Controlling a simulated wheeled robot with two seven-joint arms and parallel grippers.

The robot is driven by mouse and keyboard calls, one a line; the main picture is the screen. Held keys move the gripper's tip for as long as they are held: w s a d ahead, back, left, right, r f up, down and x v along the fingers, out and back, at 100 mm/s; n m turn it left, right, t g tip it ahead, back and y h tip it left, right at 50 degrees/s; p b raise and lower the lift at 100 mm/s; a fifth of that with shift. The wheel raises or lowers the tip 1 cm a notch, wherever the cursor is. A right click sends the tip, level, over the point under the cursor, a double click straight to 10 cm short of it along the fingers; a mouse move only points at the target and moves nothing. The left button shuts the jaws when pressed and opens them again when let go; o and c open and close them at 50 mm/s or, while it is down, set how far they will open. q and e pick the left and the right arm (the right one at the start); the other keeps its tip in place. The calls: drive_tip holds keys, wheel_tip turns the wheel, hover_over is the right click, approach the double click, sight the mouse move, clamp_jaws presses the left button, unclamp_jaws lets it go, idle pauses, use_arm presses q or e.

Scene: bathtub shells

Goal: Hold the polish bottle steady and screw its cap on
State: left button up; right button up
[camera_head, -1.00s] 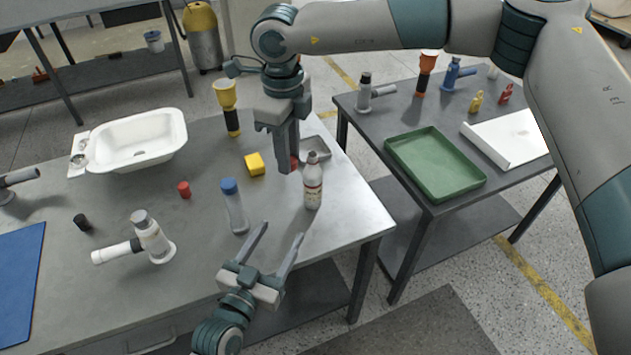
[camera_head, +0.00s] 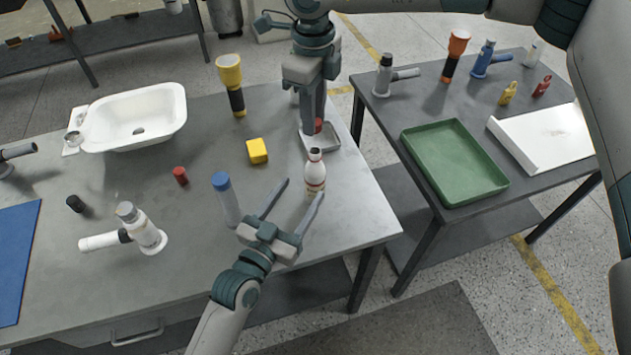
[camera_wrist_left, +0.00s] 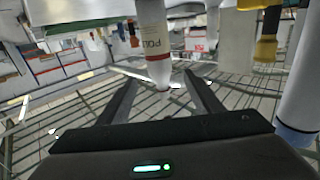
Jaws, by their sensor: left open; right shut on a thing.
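The polish bottle (camera_head: 315,180), white with red bands and a bare tapered top, stands upright near the right end of the grey table. In the left wrist view, its tapered top (camera_wrist_left: 158,70) appears between the two fingers. My left gripper (camera_head: 305,187) is open, with its fingertips close to the bottle; I cannot tell whether they touch. My right gripper (camera_head: 313,122) is behind the bottle, shut on a small red cap (camera_head: 318,125), over or in a grey tray (camera_head: 325,142). The gripper partly hides the cap.
A blue-capped bottle (camera_head: 226,200) stands just left of my left gripper. A white basin (camera_head: 135,115) is behind. A side table with a green tray (camera_head: 455,162) stands right.

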use_arm(q)
drive_tip(key=shift+w+d+f, duration=0.15)
drive_tip(key=shift+w+d, duration=0.15)
drive_tip(key=shift+w, duration=0.3)
use_arm(e)
drive_tip(key=shift+w+d+f, duration=0.1)
drive_tip(key=shift+w+f, duration=0.05)
drive_tip(key=shift+w, duration=0.1)
use_arm(q)
drive_tip(key=x, duration=1.1)
use_arm(e)
drive_tip(key=shift+s, duration=0.1)
use_arm(q)
clamp_jaws()
use_arm(e)
drive_tip(key=shift+f, duration=2.45)
